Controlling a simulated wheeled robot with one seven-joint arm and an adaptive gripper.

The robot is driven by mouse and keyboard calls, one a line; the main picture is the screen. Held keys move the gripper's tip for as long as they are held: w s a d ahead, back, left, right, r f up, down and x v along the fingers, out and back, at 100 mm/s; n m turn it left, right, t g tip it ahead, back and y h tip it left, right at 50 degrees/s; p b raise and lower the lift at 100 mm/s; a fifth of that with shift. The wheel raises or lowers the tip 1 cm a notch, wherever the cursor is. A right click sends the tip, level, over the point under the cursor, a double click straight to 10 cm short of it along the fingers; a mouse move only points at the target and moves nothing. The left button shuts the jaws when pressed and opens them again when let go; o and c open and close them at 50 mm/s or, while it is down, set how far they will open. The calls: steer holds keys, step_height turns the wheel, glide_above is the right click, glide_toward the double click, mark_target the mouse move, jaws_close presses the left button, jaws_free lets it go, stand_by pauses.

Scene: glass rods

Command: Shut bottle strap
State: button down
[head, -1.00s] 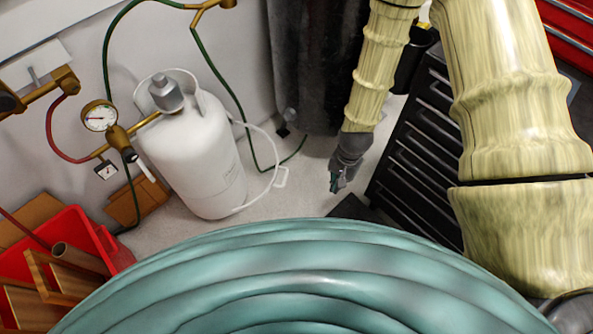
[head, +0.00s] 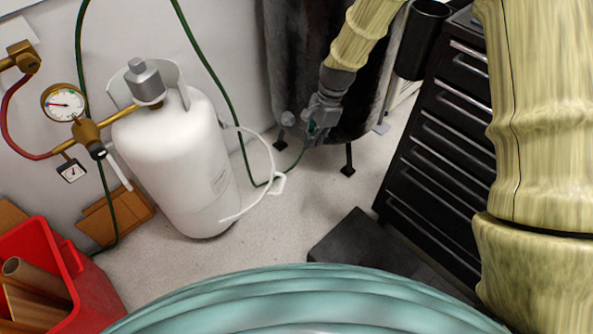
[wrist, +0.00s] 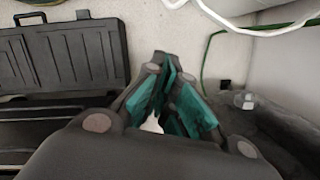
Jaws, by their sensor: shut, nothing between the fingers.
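The white gas bottle (head: 178,165) stands upright by the wall in the head view. Its thin white bottle strap (head: 262,147) sticks out from the bottle's right side in an open loop, with a small tab (head: 279,184) at its outer end. My gripper (head: 309,132) is shut and empty, up and right of the tab and apart from the strap in that picture. In the wrist view, the teal fingertips of my gripper (wrist: 170,80) are close together. A white curved band (wrist: 255,28), probably the strap, crosses the top right there.
A dark tank (head: 290,60) on legs stands behind my gripper. A black drawer cabinet (head: 435,150) is at right. A green hose (head: 215,80) runs down near the strap. A red crate (head: 85,290) is at lower left.

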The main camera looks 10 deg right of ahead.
steer(key=s+a+f+b, duration=0.1)
steer(key=a+f+b, duration=0.2)
steer(key=a+f, duration=0.3)
steer(key=d+x, duration=0.1)
steer(key=x, duration=0.3)
steer(key=shift+s+f, duration=0.2)
steer(key=shift+s, duration=0.05)
steer(key=shift+a, duration=0.15)
